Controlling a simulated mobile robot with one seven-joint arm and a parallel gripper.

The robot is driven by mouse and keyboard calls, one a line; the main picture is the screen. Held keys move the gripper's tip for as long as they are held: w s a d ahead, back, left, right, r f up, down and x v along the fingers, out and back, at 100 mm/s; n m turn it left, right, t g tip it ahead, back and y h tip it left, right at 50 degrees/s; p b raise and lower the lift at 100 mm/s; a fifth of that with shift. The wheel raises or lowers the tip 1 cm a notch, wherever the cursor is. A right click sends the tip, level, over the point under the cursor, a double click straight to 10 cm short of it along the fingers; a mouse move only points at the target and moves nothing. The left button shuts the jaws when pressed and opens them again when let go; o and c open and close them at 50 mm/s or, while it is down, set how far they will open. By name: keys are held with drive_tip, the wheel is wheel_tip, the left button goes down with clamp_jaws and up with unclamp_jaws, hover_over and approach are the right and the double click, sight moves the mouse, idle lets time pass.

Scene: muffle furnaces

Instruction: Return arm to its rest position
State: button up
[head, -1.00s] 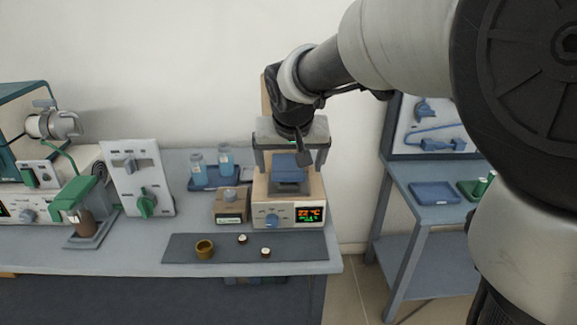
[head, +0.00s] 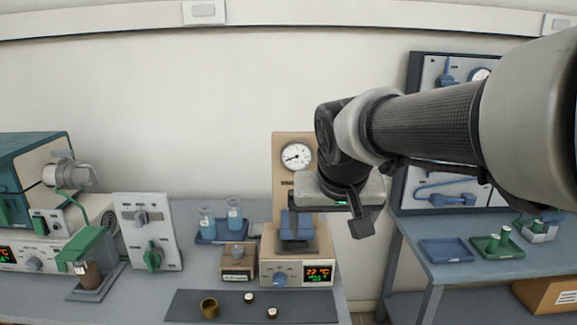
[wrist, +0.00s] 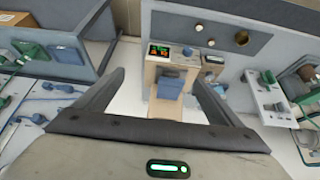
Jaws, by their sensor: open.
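My arm reaches in from the right in the head view. My gripper (head: 340,190) is in the air in front of and above the small cream furnace unit (head: 297,271) with a lit display and a blue part on top. In the wrist view the two fingers of my gripper (wrist: 161,80) stand wide apart with nothing between them. Beyond them that view shows the same unit (wrist: 159,66) and its blue part (wrist: 170,85), apart from the fingers.
A dark mat (head: 190,308) at the bench front holds a brass-coloured cup (head: 209,308) and two small pieces. A tray with blue bottles (head: 234,216) stands behind. A gauge panel (head: 284,145) rises behind the unit. A second table (head: 470,265) is at right.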

drive_tip(key=s+d+f, duration=0.2)
drive_tip(key=s+d, duration=0.1)
drive_tip(key=s, duration=0.5)
drive_tip(key=s+d+f, duration=0.2)
drive_tip(key=s+d, duration=0.1)
drive_tip(key=s, duration=0.6)
wheel_tip(320, 180, up, 22)
drive_tip(key=p, duration=2.1)
drive_tip(key=shift+w+d+p, duration=0.15)
drive_tip(key=shift+w+p, duration=0.1)
drive_tip(key=shift+p, duration=0.1)
drive_tip(key=shift+f, duration=0.1)
